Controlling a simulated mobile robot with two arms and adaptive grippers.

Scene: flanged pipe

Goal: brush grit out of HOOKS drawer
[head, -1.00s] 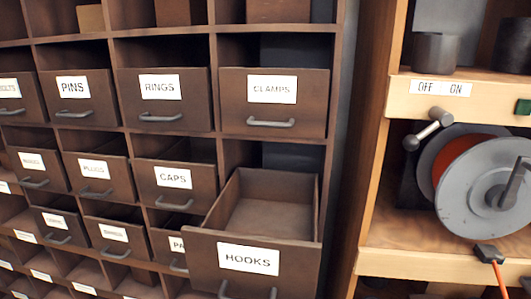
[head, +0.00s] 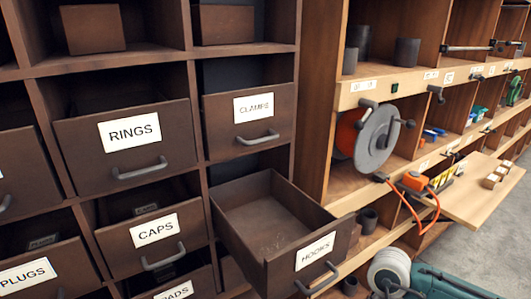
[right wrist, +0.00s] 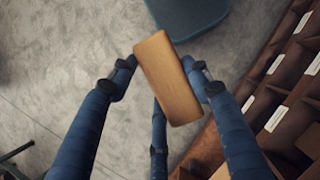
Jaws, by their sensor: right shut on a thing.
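The HOOKS drawer (head: 230,199) is pulled well out of the dark cabinet in the head view. Its inside is open to view, with faint pale specks on its floor toward the front. Its white HOOKS label (head: 315,251) and bar handle face front right. In the right wrist view my right gripper (right wrist: 166,76) has its blue fingers closed on a plain wooden block (right wrist: 168,85), which may be the back of a brush; no bristles show. The right gripper is outside the head view, above grey floor with the cabinet at the right. My left gripper is in neither view.
The CLAMPS drawer (head: 251,124) is above, and the CAPS drawer (head: 141,246) is to the left. A wooden shelf unit (head: 320,165) with a reel (head: 376,139) stands right. A teal machine with a white wheel (head: 388,268) is low right. Grey floor is clear farther right.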

